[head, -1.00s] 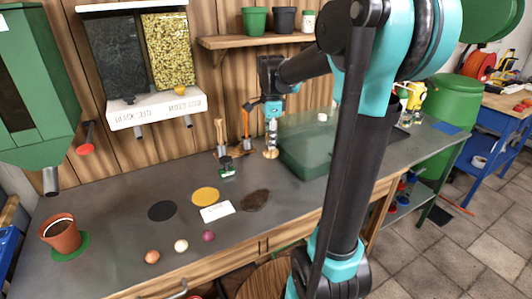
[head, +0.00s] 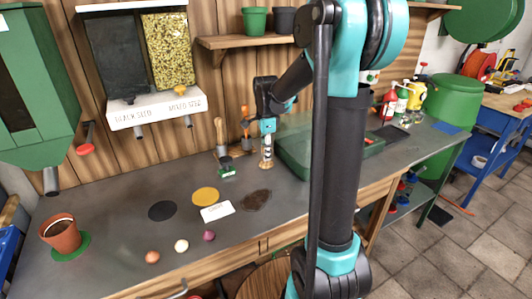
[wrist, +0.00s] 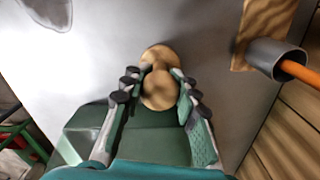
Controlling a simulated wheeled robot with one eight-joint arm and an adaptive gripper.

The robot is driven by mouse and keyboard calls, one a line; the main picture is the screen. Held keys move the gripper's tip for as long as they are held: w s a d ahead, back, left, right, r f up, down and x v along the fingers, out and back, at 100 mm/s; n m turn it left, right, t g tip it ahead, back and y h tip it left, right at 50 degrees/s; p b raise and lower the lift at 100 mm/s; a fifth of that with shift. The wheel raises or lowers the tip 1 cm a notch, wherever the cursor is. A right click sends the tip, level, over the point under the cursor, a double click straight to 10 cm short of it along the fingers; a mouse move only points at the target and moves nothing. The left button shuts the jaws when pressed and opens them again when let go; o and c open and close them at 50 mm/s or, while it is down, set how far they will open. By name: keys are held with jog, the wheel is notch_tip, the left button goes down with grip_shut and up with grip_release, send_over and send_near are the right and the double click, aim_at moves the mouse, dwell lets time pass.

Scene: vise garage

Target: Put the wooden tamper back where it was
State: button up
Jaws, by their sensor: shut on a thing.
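The wooden tamper (wrist: 160,88) is between the two fingers of my gripper (wrist: 160,92) in the wrist view, its round knob facing the camera and its wider base partly hidden below. In the head view my gripper (head: 267,136) points down with the tamper (head: 266,163) upright under it, over the back of the bench. I cannot tell whether its base touches the bench. A wooden holder (wrist: 250,35) with a grey ring and an orange-handled tool (wrist: 292,69) is to the right in the wrist view. That orange handle (head: 245,118) stands left of my gripper in the head view.
A green tray (head: 290,172) is close to the right of the tamper. A wooden-handled tool (head: 220,135) and a small green-labelled item (head: 227,171) stand to the left. A white card (head: 217,211) and seed patches lie in front. A shelf (head: 250,41) with pots is above.

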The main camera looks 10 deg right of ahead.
jog(key=shift+f, duration=0.15)
jog(key=o, duration=1)
jog(key=shift+o, duration=0.2)
notch_tip(320, 180, up, 12)
jog(key=shift+r, duration=0.15)
